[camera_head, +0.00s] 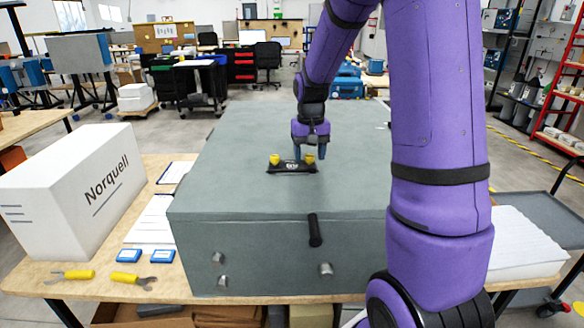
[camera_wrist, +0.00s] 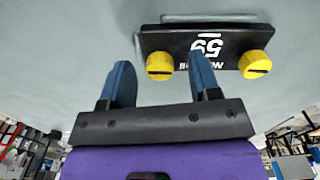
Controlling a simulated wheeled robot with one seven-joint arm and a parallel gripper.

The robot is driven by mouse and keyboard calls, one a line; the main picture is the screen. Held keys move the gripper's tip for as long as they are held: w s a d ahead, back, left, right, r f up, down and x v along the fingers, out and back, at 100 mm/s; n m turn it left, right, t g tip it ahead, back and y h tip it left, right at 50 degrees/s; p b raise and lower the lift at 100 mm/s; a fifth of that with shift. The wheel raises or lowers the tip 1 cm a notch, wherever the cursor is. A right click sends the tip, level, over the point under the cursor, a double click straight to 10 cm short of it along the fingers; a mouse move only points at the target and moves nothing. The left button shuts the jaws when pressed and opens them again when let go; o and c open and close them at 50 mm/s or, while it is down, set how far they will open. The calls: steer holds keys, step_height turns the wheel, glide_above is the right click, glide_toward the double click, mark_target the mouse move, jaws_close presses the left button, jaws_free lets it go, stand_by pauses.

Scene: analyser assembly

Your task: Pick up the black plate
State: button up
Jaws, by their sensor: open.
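The black plate (camera_head: 292,168) lies on top of the grey analyser box (camera_head: 240,190). It has white lettering and a yellow knob (camera_head: 274,159) at each end. In the wrist view the plate (camera_wrist: 190,40) is at the top, right of centre, with "59" upside down. Whether a finger touches the plate is unclear.
A white Norquell box (camera_head: 75,190) stands on the wooden table at the left.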

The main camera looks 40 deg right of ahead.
steer(key=shift+f, duration=0.6)
jaws_close()
